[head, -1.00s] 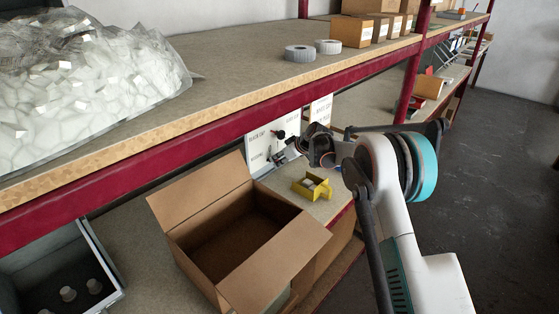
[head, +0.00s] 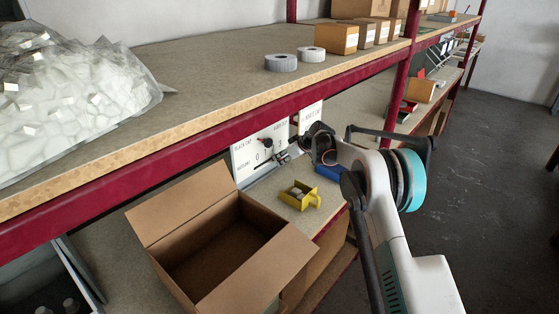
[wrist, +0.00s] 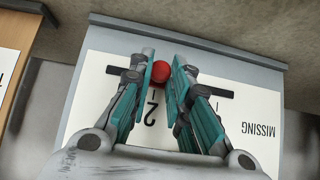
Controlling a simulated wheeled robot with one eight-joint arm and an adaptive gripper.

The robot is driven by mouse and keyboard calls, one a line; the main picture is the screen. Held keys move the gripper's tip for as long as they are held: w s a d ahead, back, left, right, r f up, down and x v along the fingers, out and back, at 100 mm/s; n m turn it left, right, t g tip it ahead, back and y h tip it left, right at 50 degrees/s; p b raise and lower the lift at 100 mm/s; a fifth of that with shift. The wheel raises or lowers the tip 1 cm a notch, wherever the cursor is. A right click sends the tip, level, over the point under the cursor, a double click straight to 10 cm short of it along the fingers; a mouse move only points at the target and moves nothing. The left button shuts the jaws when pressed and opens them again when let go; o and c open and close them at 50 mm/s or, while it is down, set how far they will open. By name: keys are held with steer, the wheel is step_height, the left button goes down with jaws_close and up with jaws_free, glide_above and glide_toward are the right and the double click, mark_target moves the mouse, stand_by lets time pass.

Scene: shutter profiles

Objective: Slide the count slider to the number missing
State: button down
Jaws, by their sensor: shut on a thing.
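The count slider's red knob (wrist: 160,71) sits between my gripper's (wrist: 165,68) two teal fingers in the wrist view, and the fingers are shut on it. A dark slot (wrist: 215,92) runs across the white panel (wrist: 250,95), which bears the word MISSING. A "2" shows beside the slot near the knob; other marks are partly hidden by the fingers.
An open cardboard box (head: 165,217) stands in front of the panel. A yellow bin (head: 290,198) and a blue bin (head: 327,172) are close to my arm. The upper shelf's red beam (head: 150,165) runs above. Open floor lies right.

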steer(key=c, duration=1.5)
jaws_free()
steer(key=shift+o, duration=0.2)
steer(key=v, duration=1.2)
steer(key=shift+d, duration=0.1)
